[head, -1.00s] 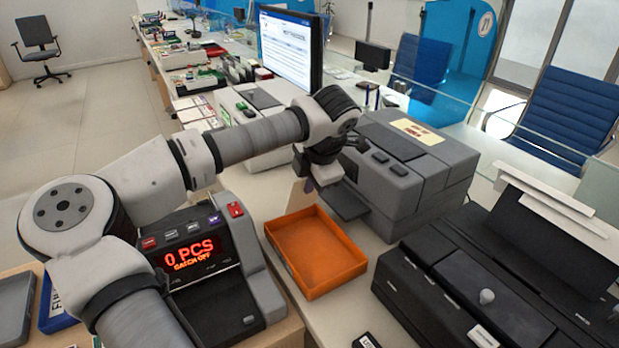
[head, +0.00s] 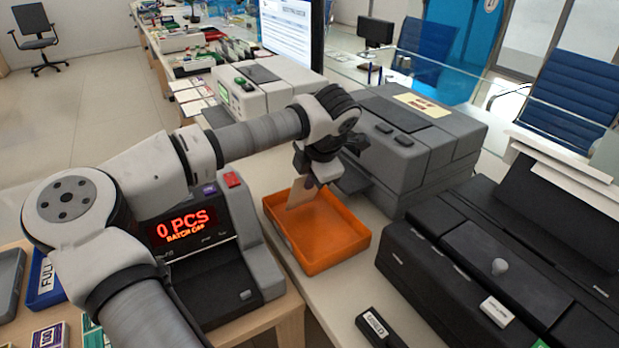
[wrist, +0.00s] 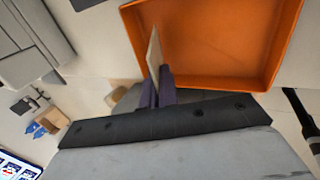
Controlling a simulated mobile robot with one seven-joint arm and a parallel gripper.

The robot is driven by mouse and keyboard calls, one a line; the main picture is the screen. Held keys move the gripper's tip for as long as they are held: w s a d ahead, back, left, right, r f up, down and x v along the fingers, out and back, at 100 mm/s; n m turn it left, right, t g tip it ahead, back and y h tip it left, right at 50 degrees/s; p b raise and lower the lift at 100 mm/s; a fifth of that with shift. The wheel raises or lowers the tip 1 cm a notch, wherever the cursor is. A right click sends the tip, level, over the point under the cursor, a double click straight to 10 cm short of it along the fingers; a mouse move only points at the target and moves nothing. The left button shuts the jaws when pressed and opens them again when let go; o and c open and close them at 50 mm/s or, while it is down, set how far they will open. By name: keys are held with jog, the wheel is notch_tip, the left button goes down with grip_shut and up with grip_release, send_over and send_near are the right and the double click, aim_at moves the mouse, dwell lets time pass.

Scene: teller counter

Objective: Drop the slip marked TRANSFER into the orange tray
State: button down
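The orange tray (head: 318,257) stands on the counter in the middle of the head view, with no slip seen lying in it. It also shows at the top of the wrist view (wrist: 215,40). My gripper (head: 309,178) is above the tray's far left part, pointing down. In the wrist view my gripper (wrist: 159,72) is shut on a thin pale slip (wrist: 154,50), seen nearly edge-on. In the head view the slip (head: 301,194) hangs down over the tray. Its marking cannot be read.
A grey machine (head: 420,145) stands close behind and right of the tray. A black printer-like machine (head: 480,270) is to the right. A counting machine (head: 205,245) reading 0 PCS is to the left. A small black stamp-like block (head: 378,327) lies in front.

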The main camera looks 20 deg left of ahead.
jog(key=c, duration=2.1)
grip_release()
jog(key=o, duration=0.5)
jog(key=shift+r, duration=0.1)
jog(key=shift+r+p, duration=1.6)
jog(key=shift+r, duration=1.85)
jog(key=shift+s+f, duration=0.1)
jog(key=shift+f, duration=0.05)
